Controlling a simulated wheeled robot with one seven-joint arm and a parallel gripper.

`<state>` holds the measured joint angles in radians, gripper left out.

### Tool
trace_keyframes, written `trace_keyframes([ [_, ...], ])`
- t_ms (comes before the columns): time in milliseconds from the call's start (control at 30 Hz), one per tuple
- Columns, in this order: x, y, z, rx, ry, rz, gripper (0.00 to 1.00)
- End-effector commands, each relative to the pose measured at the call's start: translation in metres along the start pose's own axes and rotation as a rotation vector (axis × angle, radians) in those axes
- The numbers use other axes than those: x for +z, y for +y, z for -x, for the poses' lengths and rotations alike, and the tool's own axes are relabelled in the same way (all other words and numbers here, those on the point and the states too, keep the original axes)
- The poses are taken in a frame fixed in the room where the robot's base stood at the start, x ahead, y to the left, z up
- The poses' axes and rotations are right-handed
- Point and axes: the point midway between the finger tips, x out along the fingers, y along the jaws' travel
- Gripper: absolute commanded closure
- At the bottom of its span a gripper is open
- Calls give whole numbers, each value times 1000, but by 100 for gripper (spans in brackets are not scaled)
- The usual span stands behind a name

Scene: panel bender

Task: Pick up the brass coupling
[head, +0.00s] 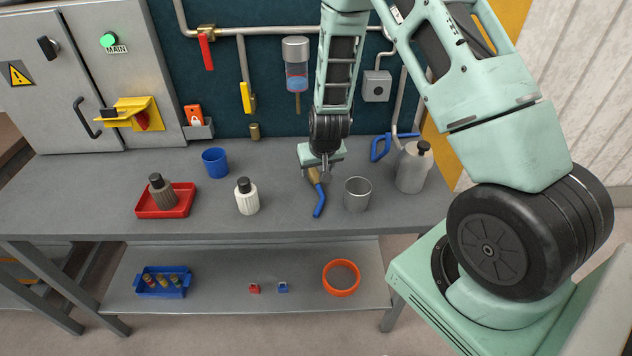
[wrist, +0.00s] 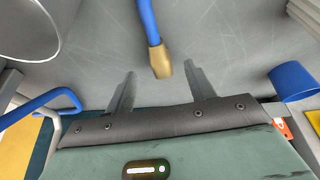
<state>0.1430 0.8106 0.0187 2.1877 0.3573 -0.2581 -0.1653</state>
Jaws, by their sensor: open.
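The brass coupling (wrist: 161,62) is on the end of a short blue hose (wrist: 148,20) on the grey bench. In the wrist view the coupling points toward my gripper (wrist: 161,84), between the lines of its two fingers and just beyond their tips. The fingers are apart and nothing is between them. In the head view my gripper (head: 322,174) hangs low over the bench, right by the coupling (head: 314,175), partly covering it. The hose (head: 320,204) runs from there toward the front of the bench. I cannot tell the exact height gap.
A metal cup (head: 357,195) and a grey bottle (head: 412,168) stand close on the right. A white bottle (head: 246,197), a blue cup (head: 215,163) and a red tray (head: 166,212) holding a dark bottle are on the left. A blue handle (head: 380,148) is behind.

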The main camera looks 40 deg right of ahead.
Motion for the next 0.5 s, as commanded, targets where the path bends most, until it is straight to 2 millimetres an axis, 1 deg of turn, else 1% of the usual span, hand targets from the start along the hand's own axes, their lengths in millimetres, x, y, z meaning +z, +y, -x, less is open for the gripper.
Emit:
trace_keyframes([
  [233, 2, 0, -26, 0, -2, 0, 45],
  [333, 2, 0, -32, -1, 0, 0, 45],
  [500, 2, 0, -33, -1, 1, 0, 45],
])
